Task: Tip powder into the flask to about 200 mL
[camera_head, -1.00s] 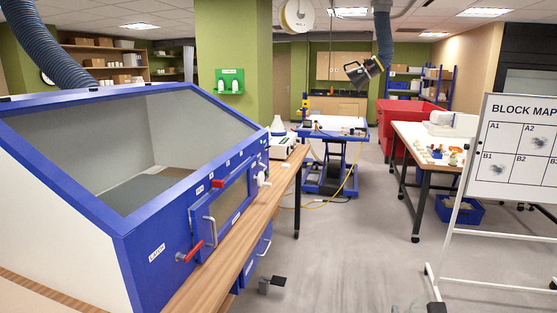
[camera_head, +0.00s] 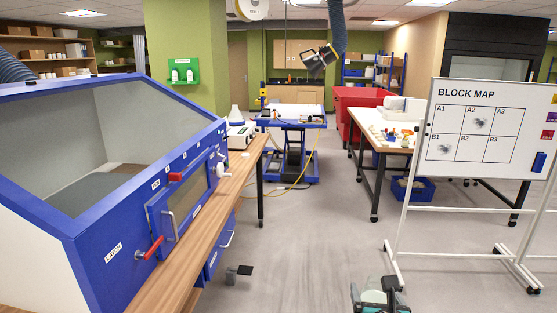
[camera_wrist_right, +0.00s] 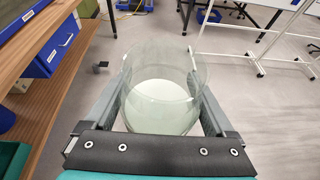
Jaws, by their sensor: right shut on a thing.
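My right gripper (camera_head: 380,291) is low in the head view, at the bottom edge. In the right wrist view its two fingers (camera_wrist_right: 161,108) are shut on a clear glass beaker (camera_wrist_right: 165,65), one on each side. White material, like powder, shows at the beaker's bottom (camera_wrist_right: 160,100); its level is hard to read. The beaker also shows faintly in the head view (camera_head: 374,296). A pale cone-shaped vessel (camera_head: 236,115), which looks like the flask, stands at the far end of the wooden bench, well away from my gripper. Its marks are too small to read. My left gripper is not in view.
A blue-framed cabinet (camera_head: 75,222) stands on the wooden bench (camera_head: 190,240) at left. A white device (camera_head: 240,136) is near the bench's far end. A whiteboard (camera_head: 480,140) on wheels stands at right. A dark pedal-like thing (camera_head: 238,271) is on the floor. The middle floor is clear.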

